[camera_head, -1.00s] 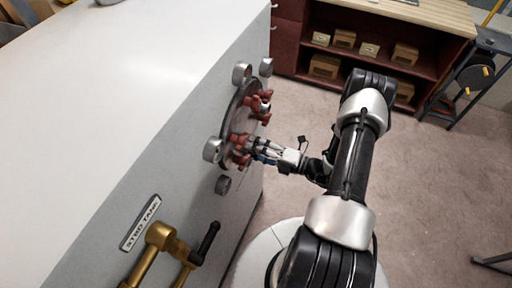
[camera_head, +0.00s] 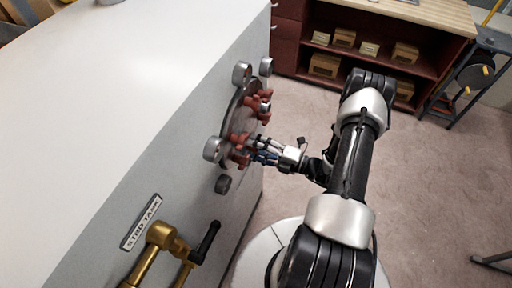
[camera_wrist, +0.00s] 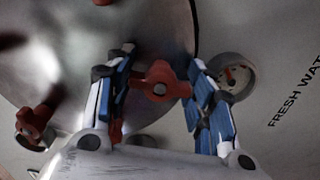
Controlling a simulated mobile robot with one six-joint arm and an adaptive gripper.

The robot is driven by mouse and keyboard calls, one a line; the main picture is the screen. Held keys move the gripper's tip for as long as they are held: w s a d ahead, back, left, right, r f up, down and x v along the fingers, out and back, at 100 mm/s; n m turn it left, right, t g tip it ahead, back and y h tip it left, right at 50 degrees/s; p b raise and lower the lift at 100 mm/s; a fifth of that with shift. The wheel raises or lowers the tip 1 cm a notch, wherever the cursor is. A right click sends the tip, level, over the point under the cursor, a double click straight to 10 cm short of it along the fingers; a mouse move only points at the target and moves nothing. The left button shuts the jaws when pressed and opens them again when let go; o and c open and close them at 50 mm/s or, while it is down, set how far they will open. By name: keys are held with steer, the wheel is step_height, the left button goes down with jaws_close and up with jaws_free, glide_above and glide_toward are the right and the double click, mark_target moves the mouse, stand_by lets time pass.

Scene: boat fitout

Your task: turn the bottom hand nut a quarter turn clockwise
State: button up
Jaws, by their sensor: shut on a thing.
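The red hand nut (camera_wrist: 160,82) with rounded lobes sits at the rim of the round metal cover (camera_wrist: 100,40) in the wrist view. My gripper (camera_wrist: 158,74) has a blue-and-white finger on either side of it and is shut on it. In the head view my gripper (camera_head: 261,150) reaches the lower part of the cover from the right. Red nuts (camera_head: 240,140) show beside the fingertips there, and the fingers partly hide the held one. Another red hand nut (camera_wrist: 32,124) is at the left in the wrist view.
Round silver fittings (camera_head: 213,149) stand around the cover on the white tank (camera_head: 110,130). One fitting (camera_wrist: 233,76) is close to my right finger in the wrist view.

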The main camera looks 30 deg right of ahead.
steer(key=o, duration=1.1)
steer(key=v, duration=1.2)
